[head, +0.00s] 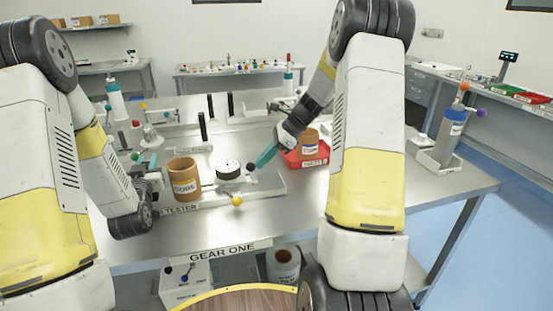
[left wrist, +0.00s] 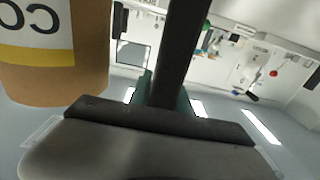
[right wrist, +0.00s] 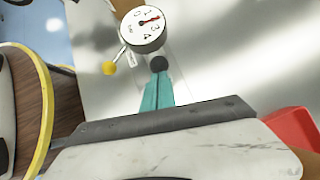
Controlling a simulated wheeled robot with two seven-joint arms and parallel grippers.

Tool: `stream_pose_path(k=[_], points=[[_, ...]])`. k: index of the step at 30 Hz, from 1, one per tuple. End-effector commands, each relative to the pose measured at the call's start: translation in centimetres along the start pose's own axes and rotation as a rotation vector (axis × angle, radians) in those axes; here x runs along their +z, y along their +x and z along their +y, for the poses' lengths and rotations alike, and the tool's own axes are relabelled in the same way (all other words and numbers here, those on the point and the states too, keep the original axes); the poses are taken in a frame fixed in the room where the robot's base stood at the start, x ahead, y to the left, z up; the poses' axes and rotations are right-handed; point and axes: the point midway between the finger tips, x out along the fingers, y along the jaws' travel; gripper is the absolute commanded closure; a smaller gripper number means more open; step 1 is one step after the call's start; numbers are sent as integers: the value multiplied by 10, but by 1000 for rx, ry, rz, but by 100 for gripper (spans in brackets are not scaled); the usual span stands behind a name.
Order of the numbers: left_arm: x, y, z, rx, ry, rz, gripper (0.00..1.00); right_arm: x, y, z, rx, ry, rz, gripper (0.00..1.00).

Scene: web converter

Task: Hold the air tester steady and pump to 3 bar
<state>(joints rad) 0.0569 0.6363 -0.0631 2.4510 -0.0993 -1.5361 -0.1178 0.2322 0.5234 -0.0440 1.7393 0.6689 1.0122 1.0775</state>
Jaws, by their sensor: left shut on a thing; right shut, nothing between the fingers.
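The air tester (head: 210,201) is a low metal base on the bench, with a brown core (head: 184,180) and a round gauge (head: 228,171) on it. In the right wrist view the gauge's dial (right wrist: 143,28) has a red needle pointing right, near the upper numbers; the exact reading is unclear. A black ball knob (right wrist: 159,63) is at the tips of my right gripper (right wrist: 162,80), which is shut and empty, apparently touching the knob. My left gripper (head: 151,162) is shut on a dark bar (left wrist: 183,50) beside the core, left of the gauge.
A yellow ball (head: 237,201) sticks out at the tester's front. A red tray (head: 305,155) with another brown core stands to the right. The front right of the bench (head: 440,185) is clear.

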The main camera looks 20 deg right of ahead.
Motion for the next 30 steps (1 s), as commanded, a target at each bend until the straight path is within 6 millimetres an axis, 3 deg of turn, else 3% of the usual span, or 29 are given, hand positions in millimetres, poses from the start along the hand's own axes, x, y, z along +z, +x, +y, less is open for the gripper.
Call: stream_pose_path(k=[1, 11, 16, 21, 30], points=[[12, -4, 0, -1, 0, -34, 100, 4, 3, 2, 3, -2, -3, 100], [12, -4, 0, 0, 0, -34, 100, 4, 3, 2, 3, -1, -3, 100], [12, -4, 0, 0, 0, -34, 100, -4, -6, 1, 0, 0, -1, 100], [12, -4, 0, 0, 0, -34, 100, -25, -32, 1, -3, 3, -1, 100], [12, -4, 0, -1, 0, -34, 100, -23, -100, 1, -5, -1, -1, 100]])
